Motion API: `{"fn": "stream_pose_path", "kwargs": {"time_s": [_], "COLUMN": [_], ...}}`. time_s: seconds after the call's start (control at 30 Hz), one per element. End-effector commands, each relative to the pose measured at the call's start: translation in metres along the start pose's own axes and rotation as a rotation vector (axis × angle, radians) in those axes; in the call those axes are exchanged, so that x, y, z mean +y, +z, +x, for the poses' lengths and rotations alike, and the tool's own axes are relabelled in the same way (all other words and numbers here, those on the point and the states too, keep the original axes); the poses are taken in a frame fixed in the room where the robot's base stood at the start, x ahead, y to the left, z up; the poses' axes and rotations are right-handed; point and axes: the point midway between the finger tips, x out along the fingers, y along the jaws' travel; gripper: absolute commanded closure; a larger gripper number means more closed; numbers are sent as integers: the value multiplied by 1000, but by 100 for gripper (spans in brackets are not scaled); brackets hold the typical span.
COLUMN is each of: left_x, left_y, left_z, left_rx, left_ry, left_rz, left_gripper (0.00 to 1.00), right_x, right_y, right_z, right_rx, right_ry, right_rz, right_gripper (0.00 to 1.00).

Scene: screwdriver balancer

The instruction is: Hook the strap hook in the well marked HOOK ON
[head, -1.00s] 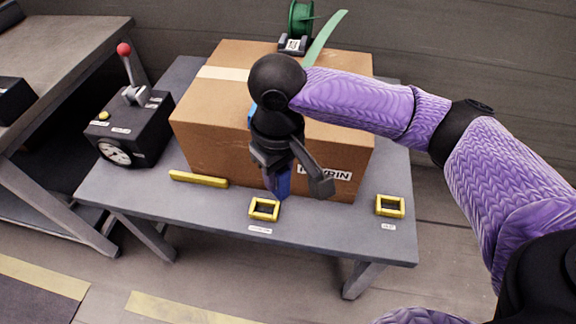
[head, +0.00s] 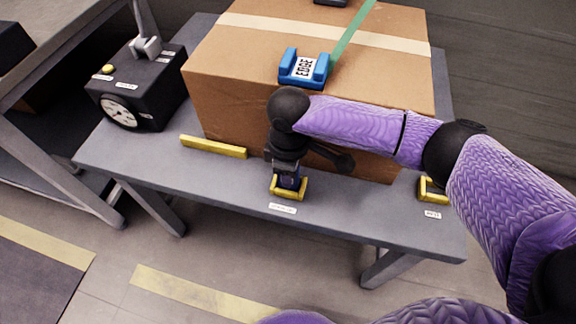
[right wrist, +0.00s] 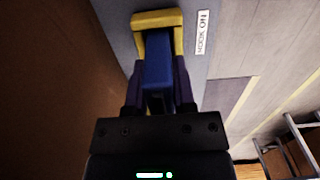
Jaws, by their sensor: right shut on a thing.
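My right gripper (head: 287,178) is shut on the blue strap hook (right wrist: 157,72). It points down at the front edge of the table. The hook's far end is at the opening of a yellow-framed well (head: 289,194), which also shows in the right wrist view (right wrist: 156,19). I cannot tell how deep the hook sits in it. A white label (head: 282,208) lies in front of this well and appears to read HOOK ON; it shows turned round in the right wrist view (right wrist: 202,32). My left gripper is not in view.
A large carton (head: 225,105) stands close behind the gripper, with a blue EDGE protector (head: 290,74) and green strap (head: 350,42) on top. A second yellow well (head: 427,189) is at right. A yellow bar (head: 213,147) and black dial box (head: 145,95) are at left.

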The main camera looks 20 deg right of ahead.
Motion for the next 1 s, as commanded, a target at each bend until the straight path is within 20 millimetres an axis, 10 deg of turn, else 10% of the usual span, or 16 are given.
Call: {"fn": "stream_pose_path", "kwargs": {"time_s": [1.0], "left_x": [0], "left_y": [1], "left_z": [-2], "left_rx": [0], "left_ry": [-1], "left_rz": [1], "left_gripper": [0], "right_x": [0], "right_y": [0], "right_z": [8], "right_rx": [1], "right_ry": [1], "right_rz": [2], "right_gripper": [100]}}
